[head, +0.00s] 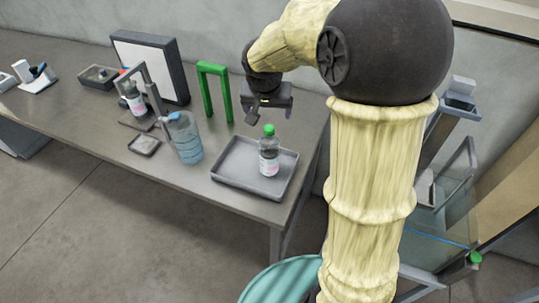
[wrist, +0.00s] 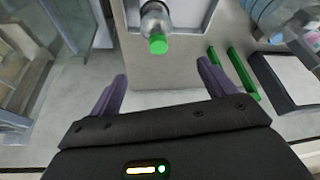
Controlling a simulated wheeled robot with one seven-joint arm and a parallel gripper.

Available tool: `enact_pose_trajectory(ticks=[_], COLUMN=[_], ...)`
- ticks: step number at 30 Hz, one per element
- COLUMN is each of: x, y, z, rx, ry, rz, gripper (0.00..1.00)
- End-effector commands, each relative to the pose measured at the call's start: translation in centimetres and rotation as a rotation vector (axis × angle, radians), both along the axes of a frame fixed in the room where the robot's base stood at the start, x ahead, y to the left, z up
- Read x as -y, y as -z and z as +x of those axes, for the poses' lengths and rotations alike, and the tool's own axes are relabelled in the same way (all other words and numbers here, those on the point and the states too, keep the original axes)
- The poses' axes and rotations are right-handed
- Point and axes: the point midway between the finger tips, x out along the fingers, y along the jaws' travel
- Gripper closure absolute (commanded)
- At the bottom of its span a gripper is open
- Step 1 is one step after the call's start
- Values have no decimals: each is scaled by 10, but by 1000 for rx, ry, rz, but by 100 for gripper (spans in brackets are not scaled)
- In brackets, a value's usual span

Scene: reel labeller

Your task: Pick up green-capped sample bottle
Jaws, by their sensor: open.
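The green-capped sample bottle (head: 269,155) stands upright in a grey tray (head: 231,180) at the right end of the table. It is clear with a pale label and a green cap. In the wrist view the bottle (wrist: 156,25) shows at the top centre, beyond the fingertips. My gripper (head: 260,112) is above and behind the tray, apart from the bottle. In the wrist view my gripper (wrist: 161,85) has its two purple fingers spread wide with nothing between them.
A green arch (head: 213,90) stands behind the tray. A large blue-tinted container (head: 185,138) stands left of the tray. Another bottle (head: 133,98) is under a grey frame, near a white panel (head: 150,68). The tray around the bottle is clear.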

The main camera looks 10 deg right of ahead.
Motion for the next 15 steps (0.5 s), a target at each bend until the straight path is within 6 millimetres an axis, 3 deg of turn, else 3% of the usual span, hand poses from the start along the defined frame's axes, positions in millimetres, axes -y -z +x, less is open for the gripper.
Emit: enact_pose_trajectory(ticks=[9, 15], x=[7, 9], y=[53, 72], z=[19, 27], rx=[-5, -1], ry=[0, -1], rz=[0, 0], gripper=[17, 17])
